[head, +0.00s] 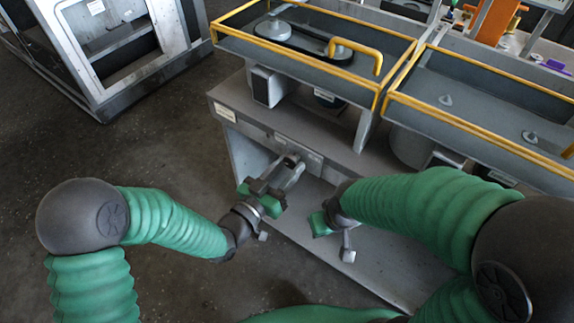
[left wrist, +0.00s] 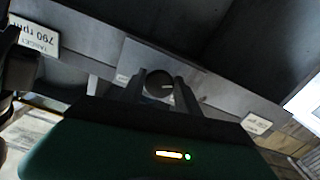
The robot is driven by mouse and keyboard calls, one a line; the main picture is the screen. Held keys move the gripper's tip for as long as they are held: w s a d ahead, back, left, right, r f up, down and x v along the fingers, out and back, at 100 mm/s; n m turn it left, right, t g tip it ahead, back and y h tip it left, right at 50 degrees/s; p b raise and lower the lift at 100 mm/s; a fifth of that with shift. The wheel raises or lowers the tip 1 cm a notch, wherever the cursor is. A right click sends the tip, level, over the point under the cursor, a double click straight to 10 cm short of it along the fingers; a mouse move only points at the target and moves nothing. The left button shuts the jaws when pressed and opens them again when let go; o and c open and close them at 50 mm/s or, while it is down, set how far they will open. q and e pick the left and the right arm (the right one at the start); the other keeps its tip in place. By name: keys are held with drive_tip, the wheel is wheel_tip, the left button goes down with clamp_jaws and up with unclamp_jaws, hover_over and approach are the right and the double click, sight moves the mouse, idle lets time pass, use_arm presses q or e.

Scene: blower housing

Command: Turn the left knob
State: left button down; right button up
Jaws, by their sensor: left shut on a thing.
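The knob (left wrist: 158,84) is a dark round dial with a light mark, on the front edge of the grey housing. It sits between the two fingers of my left gripper (left wrist: 160,88) in the left wrist view. In the head view my left gripper (head: 291,164) reaches the front panel and is shut on the knob, which its fingers mostly hide there. My right gripper (head: 335,232) hangs in front of the housing, right of the left one and apart from the knob. Its fingers are too unclear to tell open from shut.
The grey housing (head: 235,104) carries yellow-railed trays (head: 465,125) on top. A "TARGET 790 rpm" label (left wrist: 34,40) is beside the knob, upside down in the wrist view. A grey metal frame (head: 85,75) stands at the upper left. The floor between is clear.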

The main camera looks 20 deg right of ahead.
use_arm(q)
drive_tip(key=c, duration=1.2)
unclamp_jaws()
drive_tip(key=o, duration=0.3)
drive_tip(key=shift+w, duration=0.1)
